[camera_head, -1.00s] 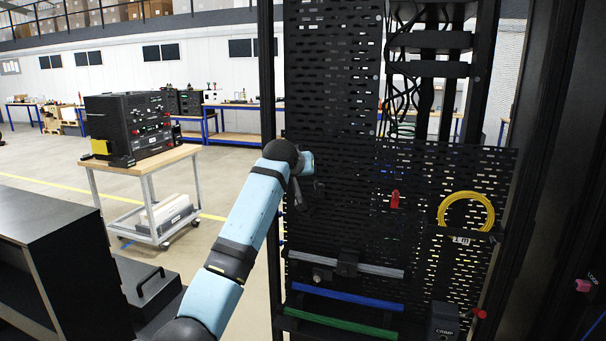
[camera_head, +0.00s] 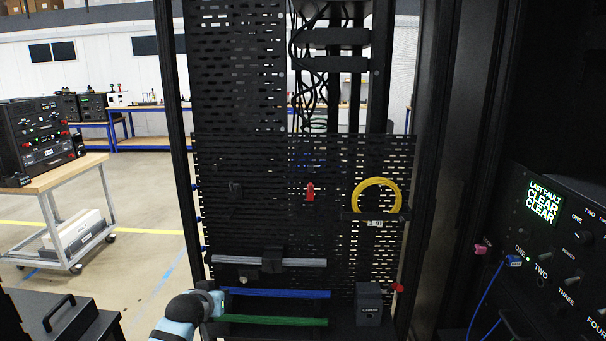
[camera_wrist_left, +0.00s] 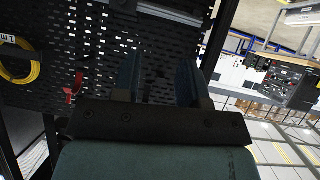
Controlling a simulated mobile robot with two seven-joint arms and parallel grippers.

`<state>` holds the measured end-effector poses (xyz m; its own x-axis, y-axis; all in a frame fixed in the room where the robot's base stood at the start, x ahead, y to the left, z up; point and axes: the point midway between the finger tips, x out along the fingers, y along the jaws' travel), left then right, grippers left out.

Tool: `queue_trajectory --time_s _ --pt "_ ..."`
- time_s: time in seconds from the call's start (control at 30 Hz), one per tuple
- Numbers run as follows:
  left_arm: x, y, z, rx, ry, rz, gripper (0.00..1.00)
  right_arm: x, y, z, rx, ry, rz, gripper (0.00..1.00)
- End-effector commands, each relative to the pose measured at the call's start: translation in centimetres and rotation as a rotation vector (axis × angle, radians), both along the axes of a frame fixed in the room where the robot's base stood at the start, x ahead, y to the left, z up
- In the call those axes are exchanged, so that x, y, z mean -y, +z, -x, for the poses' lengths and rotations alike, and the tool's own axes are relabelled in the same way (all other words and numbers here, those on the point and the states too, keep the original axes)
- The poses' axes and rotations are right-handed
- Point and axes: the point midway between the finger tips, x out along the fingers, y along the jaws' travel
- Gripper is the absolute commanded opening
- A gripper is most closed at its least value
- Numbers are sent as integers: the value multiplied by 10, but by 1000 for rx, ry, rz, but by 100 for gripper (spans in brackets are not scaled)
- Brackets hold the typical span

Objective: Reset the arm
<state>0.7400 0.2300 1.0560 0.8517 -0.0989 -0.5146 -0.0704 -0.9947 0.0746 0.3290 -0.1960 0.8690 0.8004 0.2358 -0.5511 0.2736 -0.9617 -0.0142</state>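My left arm shows in the head view only at the bottom edge, where its light-blue wrist end (camera_head: 190,312) is in front of the lower left of the rack. In the left wrist view my left gripper (camera_wrist_left: 157,78) has its two fingers apart with nothing between them, facing the black perforated panel (camera_wrist_left: 100,45). The gripper's fingertips are hard to make out in the head view. My right arm and gripper are in neither view.
The black perforated panel (camera_head: 240,170) holds a yellow cable coil (camera_head: 377,182), a red item (camera_head: 310,191), and grey (camera_head: 300,262), blue (camera_head: 285,293) and green (camera_head: 270,321) bars. A control box (camera_head: 545,200) stands right, a wooden-topped cart (camera_head: 60,173) left.

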Motion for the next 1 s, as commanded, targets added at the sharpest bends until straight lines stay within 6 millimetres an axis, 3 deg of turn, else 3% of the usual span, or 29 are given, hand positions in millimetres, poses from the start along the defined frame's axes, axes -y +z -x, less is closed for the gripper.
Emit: queue_trajectory --time_s 0.03,0.1,0.3,0.43,0.6,0.7,0.8,1.0 --pt "2 -29 27 -12 -13 -10 39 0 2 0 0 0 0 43" --pt "4 -60 62 -14 -33 -21 39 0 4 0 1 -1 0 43" --pt "12 -129 171 -23 -91 -51 39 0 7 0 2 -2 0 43" --pt "19 -158 248 -27 -129 -60 39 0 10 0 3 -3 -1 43" --pt "26 -174 339 -32 -171 -66 39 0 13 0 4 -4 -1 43" --pt "29 -175 377 -30 -188 -66 39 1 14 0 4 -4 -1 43" --pt "31 -174 400 -30 -198 -66 39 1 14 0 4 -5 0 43" --pt "33 -173 413 -27 -204 -66 39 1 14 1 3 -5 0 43"
